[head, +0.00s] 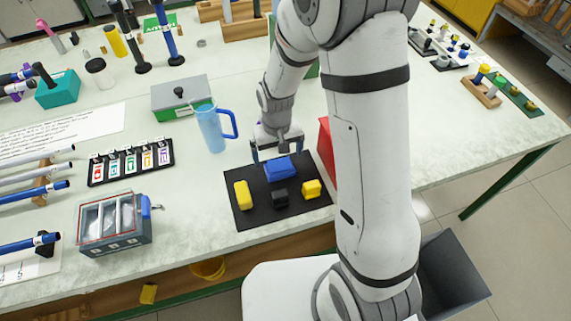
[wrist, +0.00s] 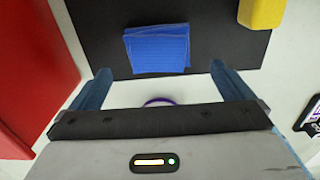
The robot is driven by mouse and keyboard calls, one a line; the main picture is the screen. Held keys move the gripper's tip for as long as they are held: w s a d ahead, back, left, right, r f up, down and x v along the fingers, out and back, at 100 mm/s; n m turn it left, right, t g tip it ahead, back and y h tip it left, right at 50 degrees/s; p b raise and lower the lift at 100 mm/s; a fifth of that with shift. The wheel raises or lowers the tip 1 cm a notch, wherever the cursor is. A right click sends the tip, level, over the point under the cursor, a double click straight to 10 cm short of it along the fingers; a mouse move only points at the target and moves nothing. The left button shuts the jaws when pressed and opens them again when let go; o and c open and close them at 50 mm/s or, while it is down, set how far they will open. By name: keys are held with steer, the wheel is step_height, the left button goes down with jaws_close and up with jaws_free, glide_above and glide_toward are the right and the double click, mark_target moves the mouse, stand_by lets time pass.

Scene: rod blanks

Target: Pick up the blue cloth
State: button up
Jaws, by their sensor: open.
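The blue cloth (head: 279,168) lies folded on the black mat (head: 262,211), near its back edge. In the wrist view the blue cloth (wrist: 157,48) shows ribbed lines and lies just beyond the fingertips, between their lines. My gripper (head: 278,153) is at the back edge of the mat, close to the cloth. In the wrist view my gripper (wrist: 161,73) has its two blue fingers wide apart with nothing between them. I cannot tell its exact height above the mat.
Two yellow pieces (head: 243,195) (head: 311,188) and a black piece (head: 280,197) share the mat. A red box (head: 325,150) stands right of it. A blue jug (head: 210,130) stands behind left, and a grey-green box (head: 180,97) farther back.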

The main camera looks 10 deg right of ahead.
mark_target(279, 164)
steer(key=shift+s+d+f+p, duration=0.1)
steer(key=shift+s+f+p, duration=0.05)
steer(key=shift+f, duration=1)
steer(key=shift+s+d+f+p, duration=0.1)
steer(key=shift+f+p, duration=0.05)
steer(key=shift+f, duration=0.95)
steer(key=shift+c, duration=0.3)
steer(key=c, duration=0.9)
